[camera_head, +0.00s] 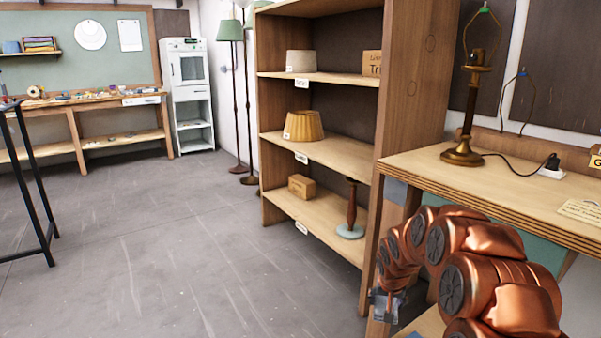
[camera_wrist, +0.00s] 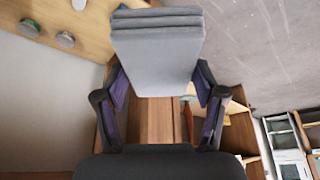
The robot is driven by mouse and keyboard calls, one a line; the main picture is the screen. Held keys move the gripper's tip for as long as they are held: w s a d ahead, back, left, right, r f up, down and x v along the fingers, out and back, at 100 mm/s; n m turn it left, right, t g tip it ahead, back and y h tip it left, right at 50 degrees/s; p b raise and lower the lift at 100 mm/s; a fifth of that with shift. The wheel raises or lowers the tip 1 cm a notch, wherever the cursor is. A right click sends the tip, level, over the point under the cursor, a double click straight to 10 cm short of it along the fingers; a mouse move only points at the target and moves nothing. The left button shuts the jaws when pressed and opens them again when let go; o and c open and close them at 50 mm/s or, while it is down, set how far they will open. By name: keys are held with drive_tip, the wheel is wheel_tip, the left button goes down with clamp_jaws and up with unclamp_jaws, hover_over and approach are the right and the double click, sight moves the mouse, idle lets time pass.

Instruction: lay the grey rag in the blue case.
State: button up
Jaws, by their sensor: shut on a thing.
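The grey rag (camera_wrist: 157,52) is a folded, layered pad at the top middle of the wrist view. My gripper (camera_wrist: 160,82) is shut on it, with one dark finger on each side of its near end. The rag is held clear of the floor. In the head view my arm bends down in front of the workbench, and its end is small and low beside the bench leg; the rag cannot be made out clearly there. I cannot make out the blue case in either view.
The workbench (camera_head: 440,163) at right bears a brass lamp (camera_head: 468,100) and a plug on a cord. A wooden shelf unit (camera_head: 400,85) with lampshades stands left of it. Open grey floor (camera_head: 150,240) lies at left.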

drive_tip(key=shift+n+y, duration=0.3)
drive_tip(key=shift+n, duration=0.5)
drive_tip(key=s+a+r, duration=0.1)
drive_tip(key=r, duration=0.1)
drive_tip(key=s+a+r, duration=0.1)
drive_tip(key=r, duration=0.2)
drive_tip(key=s+a+r, duration=0.1)
drive_tip(key=a+r, duration=0.1)
drive_tip(key=r, duration=0.1)
drive_tip(key=shift+s, duration=0.2)
drive_tip(key=s+a+r+p, duration=0.1)
drive_tip(key=s+r+p, duration=0.2)
drive_tip(key=r+p, duration=0.8)
drive_tip(key=s+a+r+n+p, duration=0.1)
drive_tip(key=s+r+p, duration=0.3)
drive_tip(key=r+p, duration=0.7)
drive_tip(key=p, duration=0.6)
drive_tip(key=shift+s+r, duration=0.2)
drive_tip(key=shift+s, duration=0.1)
drive_tip(key=shift+d+f, duration=0.1)
